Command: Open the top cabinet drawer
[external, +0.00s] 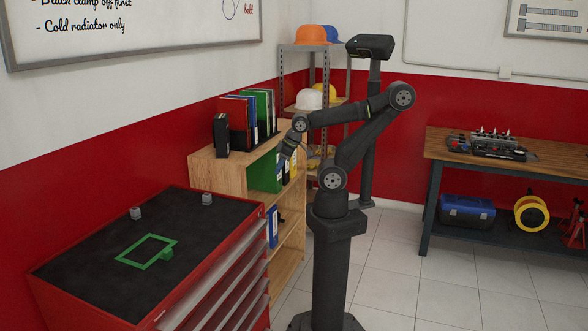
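The red tool cabinet (45,290) stands at the lower left with a black top. Its drawer fronts face right and carry long pale handles. The top drawer (245,242) looks closed, level with the cabinet's front; its near end is cut off by the picture's lower edge. My gripper (287,153) is in the air in front of the wooden shelf, above and behind the far end of the cabinet, apart from the drawers. It is small and dark here, and its finger opening cannot be made out.
A green frame (148,251) and two small grey blocks (136,213) (207,199) lie on the cabinet top. A wooden shelf (230,172) with binders stands just beyond the cabinet. A workbench (540,155) is at the right.

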